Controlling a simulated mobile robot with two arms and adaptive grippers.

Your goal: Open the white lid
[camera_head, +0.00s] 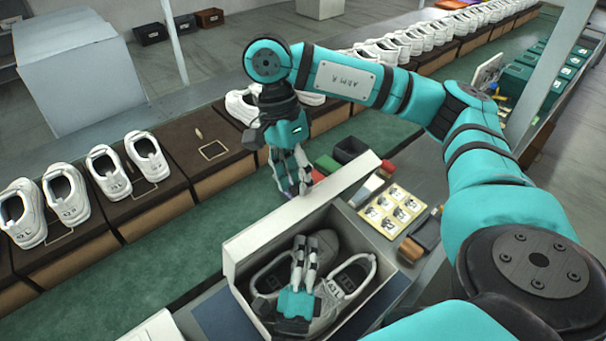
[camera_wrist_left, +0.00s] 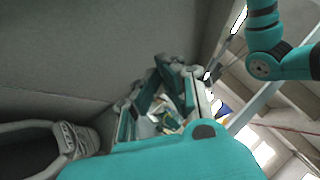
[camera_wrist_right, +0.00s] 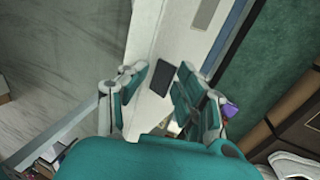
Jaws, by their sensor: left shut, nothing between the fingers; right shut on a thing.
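The white lid (camera_head: 345,182) stands raised along the far side of the box (camera_head: 236,268), its long pale edge running diagonally. The box is open and holds a pair of grey and white shoes (camera_head: 352,277). My right gripper (camera_head: 303,184) is shut on the lid's edge; in the right wrist view the white lid (camera_wrist_right: 178,40) passes between its fingers. My left gripper (camera_head: 304,243) is shut and empty over the shoes, partly hiding them. The left wrist view shows a shoe (camera_wrist_left: 85,138) beside it and a grey panel filling the upper left.
A dark belt with white shoes (camera_head: 67,193) runs along the far side, beyond a green strip (camera_head: 170,245).

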